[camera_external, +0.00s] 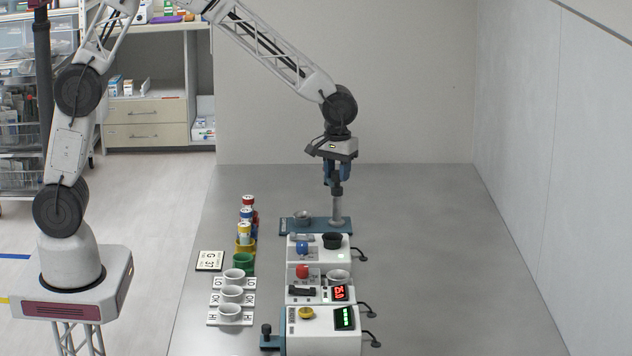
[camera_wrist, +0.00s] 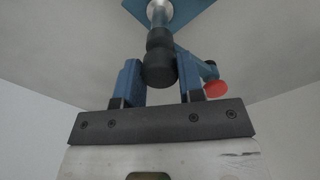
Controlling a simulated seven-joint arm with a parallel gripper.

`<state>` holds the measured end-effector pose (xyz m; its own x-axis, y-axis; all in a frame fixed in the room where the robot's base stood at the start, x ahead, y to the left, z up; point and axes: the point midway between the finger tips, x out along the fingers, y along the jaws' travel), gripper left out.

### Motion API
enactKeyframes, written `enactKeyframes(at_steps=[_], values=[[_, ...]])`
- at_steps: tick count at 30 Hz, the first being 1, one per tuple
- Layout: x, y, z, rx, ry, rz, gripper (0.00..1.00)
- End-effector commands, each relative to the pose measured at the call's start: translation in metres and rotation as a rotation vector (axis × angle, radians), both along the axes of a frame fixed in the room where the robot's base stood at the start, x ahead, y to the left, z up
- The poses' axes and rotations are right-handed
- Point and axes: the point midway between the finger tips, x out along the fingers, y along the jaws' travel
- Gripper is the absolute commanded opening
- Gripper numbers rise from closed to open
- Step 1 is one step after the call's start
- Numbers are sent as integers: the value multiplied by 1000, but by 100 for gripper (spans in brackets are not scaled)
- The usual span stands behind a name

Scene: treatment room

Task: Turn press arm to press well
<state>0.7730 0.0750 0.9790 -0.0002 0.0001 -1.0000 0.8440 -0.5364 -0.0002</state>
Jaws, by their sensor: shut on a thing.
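The press has a blue base plate (camera_external: 318,228) at the far end of the row of devices. A small grey cup, which looks like the press well (camera_external: 302,217), sits on its left part. A grey upright post (camera_external: 337,207) stands on its right part, below my gripper (camera_external: 336,181). In the wrist view, my gripper (camera_wrist: 160,84) has its blue fingers either side of a black knob (camera_wrist: 159,66) on top of the post and is shut on it. A blue arm with a red end (camera_wrist: 216,88) shows just right of the fingers. The well is not clearly visible there.
White devices (camera_external: 318,248) with buttons and displays stand in a row in front of the press. White cups (camera_external: 232,293), a green cup (camera_external: 243,262) and colored vials (camera_external: 246,215) stand to the left. The grey table's right side is clear.

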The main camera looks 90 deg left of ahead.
Motion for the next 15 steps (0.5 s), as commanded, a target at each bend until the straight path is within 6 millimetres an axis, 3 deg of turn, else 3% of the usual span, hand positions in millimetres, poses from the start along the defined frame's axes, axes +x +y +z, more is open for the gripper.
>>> enactKeyframes(at_steps=[15], values=[[0,0,1,0,-2,349,0]])
